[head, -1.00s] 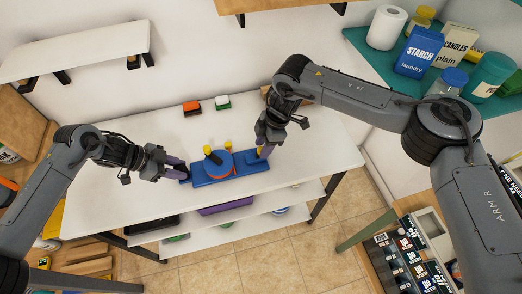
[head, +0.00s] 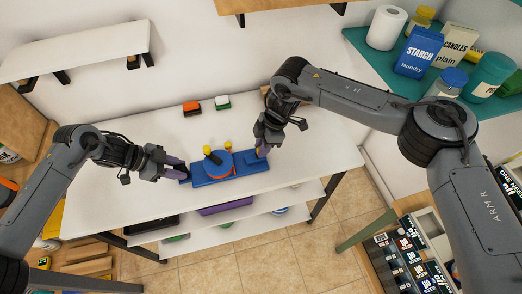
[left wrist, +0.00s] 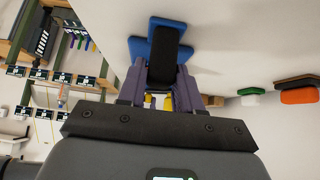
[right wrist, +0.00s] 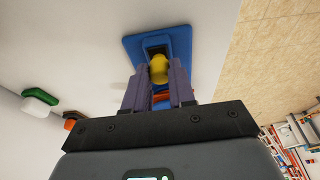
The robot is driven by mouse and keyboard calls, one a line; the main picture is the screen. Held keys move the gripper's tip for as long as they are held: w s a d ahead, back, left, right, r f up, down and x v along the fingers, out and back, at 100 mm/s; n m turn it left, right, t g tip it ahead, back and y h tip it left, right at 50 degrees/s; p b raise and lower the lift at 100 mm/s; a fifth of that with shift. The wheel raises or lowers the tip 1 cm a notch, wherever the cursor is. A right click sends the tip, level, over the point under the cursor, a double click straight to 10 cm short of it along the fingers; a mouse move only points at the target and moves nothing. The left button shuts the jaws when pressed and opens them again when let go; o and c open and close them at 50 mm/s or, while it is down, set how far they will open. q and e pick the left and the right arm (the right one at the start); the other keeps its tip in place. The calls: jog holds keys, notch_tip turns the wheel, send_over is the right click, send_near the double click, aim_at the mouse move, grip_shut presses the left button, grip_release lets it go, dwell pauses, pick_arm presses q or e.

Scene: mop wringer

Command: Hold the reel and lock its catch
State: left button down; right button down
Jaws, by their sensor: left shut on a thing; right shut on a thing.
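The blue base (head: 205,181) lies on the white table and carries the round blue reel (head: 216,165) with an orange edge. Two yellow knobs, one on the reel (head: 207,150) and one behind it (head: 228,145), stand up. My left gripper (head: 181,170) is at the base's left end, shut on a black handle (left wrist: 165,50) that shows between its purple fingers in the left wrist view. My right gripper (head: 262,151) is at the base's right end, shut on a yellow catch knob (right wrist: 158,68) beside a dark slot in the blue block. Its fingers hide the knob in the head view.
A red-orange block (head: 191,108) and a green-and-white block (head: 222,102) sit at the table's back. The white tabletop (head: 120,200) is clear around the base. A teal shelf (head: 365,50) with bottles and boxes is at the upper right.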

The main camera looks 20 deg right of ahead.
jog(key=shift+a, duration=1.1)
jog(key=c, duration=0.9)
grip_release()
jog(key=shift+o, duration=0.2)
jog(key=shift+d+r, duration=0.1)
jog(key=v, duration=1.1)
jog(key=shift+r, duration=0.4)
